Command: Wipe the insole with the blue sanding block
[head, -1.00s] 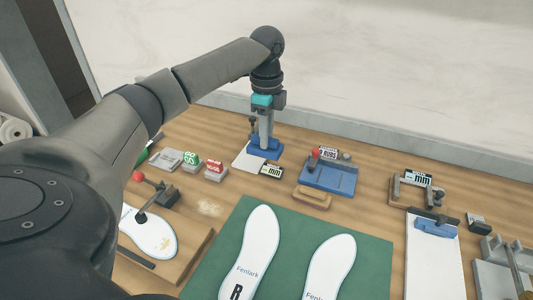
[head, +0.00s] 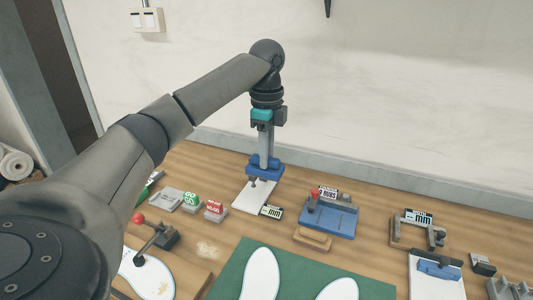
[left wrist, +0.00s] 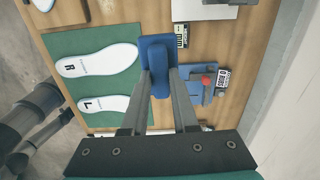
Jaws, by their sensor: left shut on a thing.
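My left gripper (head: 265,155) is shut on the blue sanding block (head: 264,171). The block appears raised above the bench, over the back end of a white sheet. In the left wrist view the gripper (left wrist: 160,78) points down with the blue block (left wrist: 156,52) between its fingers. A white insole (head: 145,280) lies on a wooden board at the left, under a clamp with a red knob (head: 139,219). Two more insoles, an R insole (head: 260,275) and an L insole (left wrist: 103,104), lie on a green mat. My right gripper is not in view.
The white sheet (head: 246,199) has a "mm" label (head: 271,211) beside it. Small green-topped (head: 191,200) and red-topped blocks (head: 214,208) stand left of it. A blue fixture with a red knob (head: 330,218) and a clipboard (head: 437,285) are at the right. A wall closes the back.

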